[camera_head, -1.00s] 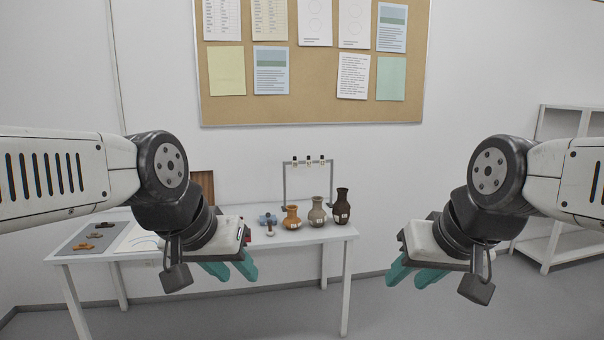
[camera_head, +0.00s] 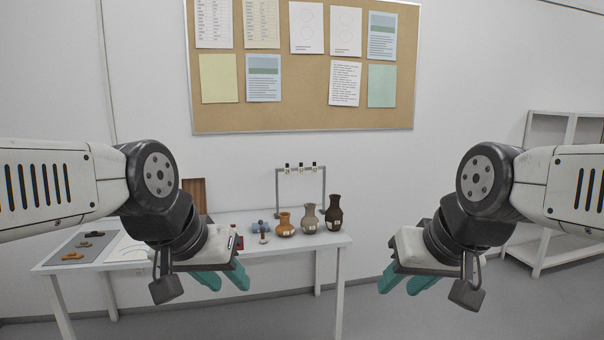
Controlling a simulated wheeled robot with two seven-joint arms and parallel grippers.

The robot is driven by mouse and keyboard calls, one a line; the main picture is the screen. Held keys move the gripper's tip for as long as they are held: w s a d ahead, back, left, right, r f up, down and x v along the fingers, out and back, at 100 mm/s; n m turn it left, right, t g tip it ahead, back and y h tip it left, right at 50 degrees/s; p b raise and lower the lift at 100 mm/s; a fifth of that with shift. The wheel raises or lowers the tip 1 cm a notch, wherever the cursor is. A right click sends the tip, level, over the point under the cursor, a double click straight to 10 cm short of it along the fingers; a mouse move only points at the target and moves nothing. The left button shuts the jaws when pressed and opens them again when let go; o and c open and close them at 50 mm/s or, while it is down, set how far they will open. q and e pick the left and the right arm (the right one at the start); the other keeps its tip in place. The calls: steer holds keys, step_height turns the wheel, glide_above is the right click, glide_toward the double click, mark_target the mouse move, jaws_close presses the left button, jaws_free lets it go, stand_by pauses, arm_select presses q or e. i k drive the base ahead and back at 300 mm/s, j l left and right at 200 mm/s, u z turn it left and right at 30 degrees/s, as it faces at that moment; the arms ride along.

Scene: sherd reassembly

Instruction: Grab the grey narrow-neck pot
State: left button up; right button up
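The grey narrow-neck pot (camera_head: 309,220) stands upright on the white table, between an orange-brown pot (camera_head: 285,226) on its left and a dark brown pot (camera_head: 334,214) on its right. A small white label shows on its lower part. My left gripper (camera_head: 227,281) is in front of the table, to the left of and nearer than the pots; its teal fingers are apart and empty. My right gripper (camera_head: 408,283) is to the right of the table, with teal fingers apart and empty. Neither gripper touches a pot.
The white table (camera_head: 270,249) also bears a grey mat (camera_head: 78,247) with several sherds at left, a small blue-grey item (camera_head: 260,226), and a grey stand (camera_head: 277,190) behind the pots. A white shelf (camera_head: 545,230) stands at far right.

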mark_target(310, 223)
steer(key=u, duration=0.9)
steer(key=z, duration=0.9)
steer(key=i+j, duration=0.2)
steer(key=i, duration=0.25)
steer(key=i+j, duration=0.2)
steer(key=i, duration=0.25)
steer(key=i+j+z, duration=0.1)
steer(key=i, duration=0.35)
steer(key=i+j, duration=0.35)
steer(key=i, duration=0.1)
